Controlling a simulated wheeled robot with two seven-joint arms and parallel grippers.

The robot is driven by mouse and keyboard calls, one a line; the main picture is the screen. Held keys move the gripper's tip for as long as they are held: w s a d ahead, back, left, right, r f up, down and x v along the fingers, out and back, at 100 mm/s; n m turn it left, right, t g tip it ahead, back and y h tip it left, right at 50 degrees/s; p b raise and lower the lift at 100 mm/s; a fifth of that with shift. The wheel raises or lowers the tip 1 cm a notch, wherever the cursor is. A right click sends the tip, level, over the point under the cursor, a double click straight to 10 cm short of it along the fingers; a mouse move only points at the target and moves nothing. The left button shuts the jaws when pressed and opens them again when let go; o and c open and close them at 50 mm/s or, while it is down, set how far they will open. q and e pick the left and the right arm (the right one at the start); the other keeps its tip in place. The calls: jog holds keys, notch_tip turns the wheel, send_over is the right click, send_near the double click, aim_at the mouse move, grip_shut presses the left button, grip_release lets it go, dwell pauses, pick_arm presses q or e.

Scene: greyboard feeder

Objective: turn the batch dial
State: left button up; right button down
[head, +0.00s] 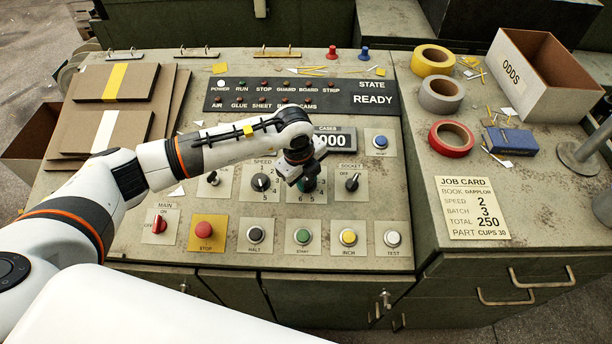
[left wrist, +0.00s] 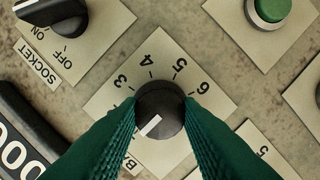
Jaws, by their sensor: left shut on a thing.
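The batch dial is a round black knob (left wrist: 160,98) with a white pointer mark, on a cream plate (left wrist: 203,112) with numerals. In the left wrist view 3, 4, 5 and 6 are readable; the pointer mark aims to the lower left, away from these. The fingers hide the numerals on that side. The job card (head: 472,208) reads batch 3, speed 2. My right gripper is out of view.
The speed dial (head: 261,182) stands left of the batch dial and the socket switch (head: 352,182) right of it. A row of push buttons, including the green start button (head: 303,236), lies nearer. The cases counter (head: 334,140) is just behind. My left arm passes over the panel's left side.

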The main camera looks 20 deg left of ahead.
pick_arm(q)
jog(key=m+b, duration=0.2)
jog(key=m, duration=0.1)
jog(key=shift+w+f+g, duration=0.1)
jog(key=shift+f+g, duration=0.05)
jog(key=shift+g, duration=0.15)
jog(key=m+y+b, duration=0.1)
jog(key=m+b, duration=0.2)
jog(key=m, duration=0.1)
jog(key=shift+d, duration=0.1)
jog(key=m+b, duration=0.3)
jog(key=m, duration=0.1)
jog(key=shift+m+g+y, duration=0.3)
jog(key=shift+m+y, duration=0.1)
jog(key=shift+d+m+y+b, duration=0.1)
jog(key=shift+m+y+b, duration=0.2)
jog(key=shift+m+b, duration=1.35)
jog(key=shift+r+m, duration=0.2)
jog(key=shift+m, duration=0.05)
jog(key=o, duration=1)
jog(key=shift+c, duration=0.2)
